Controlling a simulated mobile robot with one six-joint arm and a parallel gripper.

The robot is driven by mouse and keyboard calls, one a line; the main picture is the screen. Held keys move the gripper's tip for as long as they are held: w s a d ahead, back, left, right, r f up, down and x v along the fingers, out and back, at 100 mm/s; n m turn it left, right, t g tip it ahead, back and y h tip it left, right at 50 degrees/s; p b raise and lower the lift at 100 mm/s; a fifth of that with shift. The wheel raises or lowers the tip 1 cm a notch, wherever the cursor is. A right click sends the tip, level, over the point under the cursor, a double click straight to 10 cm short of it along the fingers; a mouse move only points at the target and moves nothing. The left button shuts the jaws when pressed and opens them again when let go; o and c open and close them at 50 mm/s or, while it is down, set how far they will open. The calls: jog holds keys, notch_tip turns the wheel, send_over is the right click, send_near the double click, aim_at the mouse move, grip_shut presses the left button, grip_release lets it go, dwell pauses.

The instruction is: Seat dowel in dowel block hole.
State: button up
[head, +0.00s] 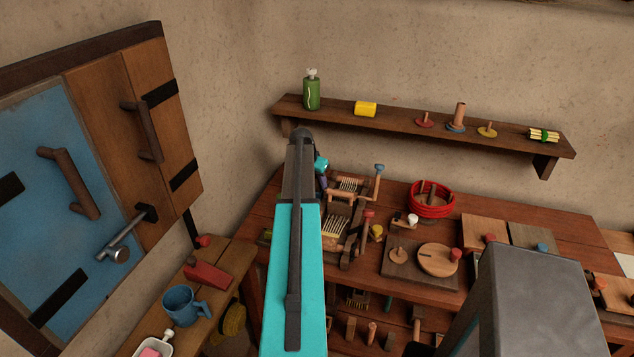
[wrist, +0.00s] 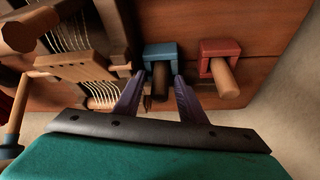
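In the wrist view, a wooden dowel (wrist: 160,82) sticks out of a blue bracket-like block (wrist: 161,52) on the brown wood. A second wooden dowel (wrist: 225,79) sticks out of a red block (wrist: 220,47) to its right. My gripper (wrist: 159,77) has two purple fingers, spread apart on either side of the dowel at the blue block. A small gap seems to show beside the dowel, so the fingers look open around it. I cannot tell how deep either dowel sits.
Wooden frames with strings (wrist: 78,70) stand close left of my gripper. On the workbench (head: 575,228) are a red ring basket (head: 432,209) and a round wooden disc (head: 438,259). A shelf (head: 390,117) hangs above. A blue mug (head: 181,305) stands at lower left.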

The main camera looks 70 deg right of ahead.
jog(key=shift+r, duration=0.2)
jog(key=b+v, duration=0.2)
jog(key=v, duration=0.9)
jog(key=shift+a+r+b, duration=0.2)
jog(key=shift+r+b, duration=0.15)
dwell(0.5)
